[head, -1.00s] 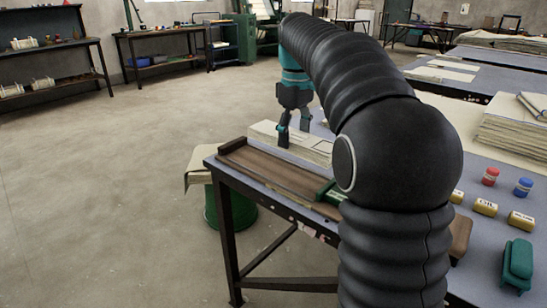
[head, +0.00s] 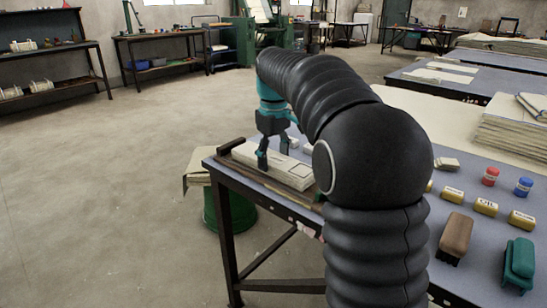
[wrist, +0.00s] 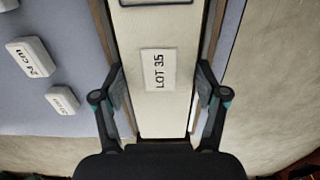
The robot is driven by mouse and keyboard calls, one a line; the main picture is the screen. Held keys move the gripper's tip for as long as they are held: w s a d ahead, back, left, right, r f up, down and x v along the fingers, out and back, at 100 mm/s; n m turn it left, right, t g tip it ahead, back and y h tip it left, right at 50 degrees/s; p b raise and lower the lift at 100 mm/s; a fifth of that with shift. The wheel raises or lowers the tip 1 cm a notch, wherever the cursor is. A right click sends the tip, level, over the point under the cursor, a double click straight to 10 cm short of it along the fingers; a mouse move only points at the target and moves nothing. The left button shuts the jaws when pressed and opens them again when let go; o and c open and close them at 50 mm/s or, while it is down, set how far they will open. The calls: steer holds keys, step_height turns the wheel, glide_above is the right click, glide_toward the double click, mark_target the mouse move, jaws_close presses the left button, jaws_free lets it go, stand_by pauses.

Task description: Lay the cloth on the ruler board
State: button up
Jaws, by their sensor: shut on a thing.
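The cloth (head: 268,161) is a flat, cream folded bundle lying lengthwise over the brown ruler board (head: 300,205). In the wrist view the cloth (wrist: 153,112) carries a label reading LOT 35 and runs between thin brown board edges on both sides. My gripper (head: 274,162) is over the cloth, and its fingers in the wrist view (wrist: 160,100) close on the cloth's two long sides. I cannot tell whether the cloth rests fully on the board. My arm hides the board's right end in the head view.
White blocks (wrist: 31,57), one marked 24 cm, stand left of the cloth in the wrist view. A green bin (head: 237,212) is beside the table.

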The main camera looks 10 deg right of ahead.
mark_target(274, 158)
steer(key=shift+f, duration=0.1)
steer(key=o, duration=1.3)
steer(key=shift+o, duration=0.2)
step_height(274, 158, up, 12)
steer(key=p, duration=0.3)
steer(key=s+m+t, duration=0.2)
steer(key=s, duration=0.7)
steer(key=s+f+m+t, duration=0.1)
steer(key=s+f+m, duration=0.1)
steer(key=s+f, duration=0.6)
steer(key=s+f+m+t, duration=0.2)
steer(key=s+f, duration=0.6)
steer(key=s, duration=0.5)
steer(key=shift+s+f+m+t, duration=0.25)
steer(key=shift+f+m+t, duration=0.05)
steer(key=shift+m, duration=0.3)
